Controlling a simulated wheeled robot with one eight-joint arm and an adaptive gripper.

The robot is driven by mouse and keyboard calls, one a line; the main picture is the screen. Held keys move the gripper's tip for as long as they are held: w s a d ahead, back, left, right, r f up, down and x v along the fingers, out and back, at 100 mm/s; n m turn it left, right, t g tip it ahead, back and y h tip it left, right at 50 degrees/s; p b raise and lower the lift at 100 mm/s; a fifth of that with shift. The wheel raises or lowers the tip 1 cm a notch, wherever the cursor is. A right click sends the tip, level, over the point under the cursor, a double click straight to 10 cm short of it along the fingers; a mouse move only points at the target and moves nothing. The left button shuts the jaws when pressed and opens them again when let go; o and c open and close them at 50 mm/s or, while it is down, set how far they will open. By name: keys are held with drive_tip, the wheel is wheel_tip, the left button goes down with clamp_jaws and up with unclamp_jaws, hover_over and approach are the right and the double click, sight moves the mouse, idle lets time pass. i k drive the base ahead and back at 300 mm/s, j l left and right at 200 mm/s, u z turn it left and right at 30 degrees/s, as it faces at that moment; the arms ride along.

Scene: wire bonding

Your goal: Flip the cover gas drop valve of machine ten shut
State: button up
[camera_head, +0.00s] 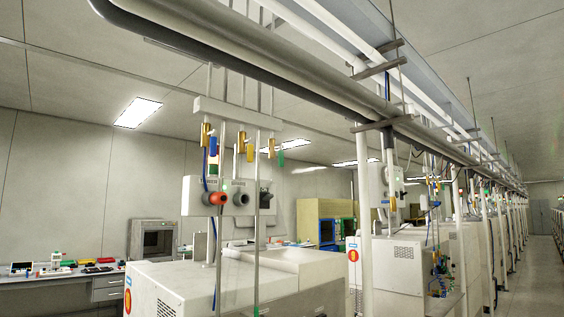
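Several drop valves hang from a pale header bar (238,113) above the nearest white machine (180,285). The left one is a brass valve (206,136) with a blue handle (213,146). The right one is a yellow valve (271,147) with a green handle (281,158). The handles appear to hang downward beside the pipes. I cannot read which machine is number ten or which valve is for cover gas. My gripper is not in view.
A grey box (228,197) with round red and dark ports sits below the valves. More machines (405,265) with similar drops run back to the right. A workbench (60,277) with small items stands at left. Overhead pipes cross above. An aisle (535,285) lies at far right.

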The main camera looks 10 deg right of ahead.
sight(281, 154)
drive_tip(key=i+l, duration=0.15)
drive_tip(key=l, duration=0.25)
drive_tip(key=i+l, duration=0.1)
drive_tip(key=l, duration=0.35)
drive_tip(key=i+l, duration=0.15)
drive_tip(key=l, duration=0.25)
drive_tip(key=i+l, duration=0.1)
drive_tip(key=l, duration=0.3)
drive_tip(key=u, duration=2.05)
